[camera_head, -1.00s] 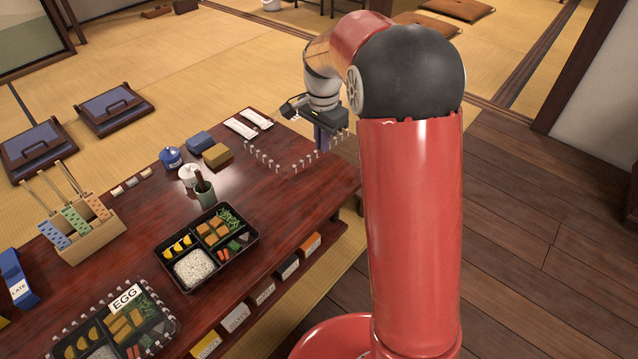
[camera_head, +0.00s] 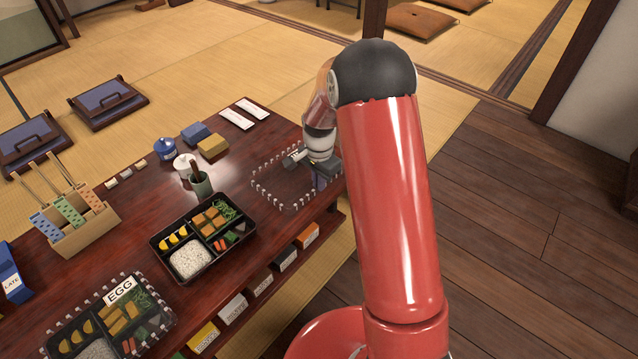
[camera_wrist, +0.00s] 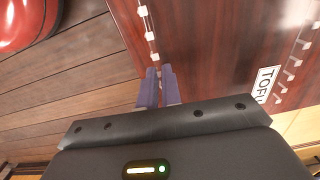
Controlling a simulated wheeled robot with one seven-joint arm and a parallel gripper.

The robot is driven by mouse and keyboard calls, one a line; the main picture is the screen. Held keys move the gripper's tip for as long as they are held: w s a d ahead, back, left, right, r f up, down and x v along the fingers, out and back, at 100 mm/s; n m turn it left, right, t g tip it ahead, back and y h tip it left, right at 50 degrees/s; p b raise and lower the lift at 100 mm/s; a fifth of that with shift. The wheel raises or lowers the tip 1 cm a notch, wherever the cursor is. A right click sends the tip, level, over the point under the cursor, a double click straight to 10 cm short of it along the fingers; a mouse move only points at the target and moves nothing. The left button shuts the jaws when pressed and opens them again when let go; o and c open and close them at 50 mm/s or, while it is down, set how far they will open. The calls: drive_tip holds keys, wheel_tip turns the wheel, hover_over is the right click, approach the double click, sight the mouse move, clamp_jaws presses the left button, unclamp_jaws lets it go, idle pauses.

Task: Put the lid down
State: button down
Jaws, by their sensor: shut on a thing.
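The lid (camera_head: 281,183) is clear, with a row of white clips around its rim. In the head view it is over the bare right end of the dark red table (camera_head: 150,205). My gripper (camera_head: 319,182) is at its right edge. In the wrist view, the two bluish fingers (camera_wrist: 160,88) are closed on the lid's clipped edge, and the clear lid (camera_wrist: 215,45) extends away from them. A white TOFU label (camera_wrist: 265,84) shows near its right row of clips. I cannot tell whether the lid touches the table.
An open lunch box (camera_head: 203,240) stands left of the lid, and a lidded EGG box (camera_head: 107,318) is farther left. A green cup (camera_head: 201,185), a white pot (camera_head: 186,166) and yellow (camera_head: 213,146) and blue blocks stand behind. Labelled cartons (camera_head: 285,258) line the table's front below.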

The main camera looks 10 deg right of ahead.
drive_tip(key=shift+f, duration=0.45)
drive_tip(key=shift+f, duration=0.2)
drive_tip(key=c, duration=1.6)
unclamp_jaws()
drive_tip(key=shift+r, duration=0.1)
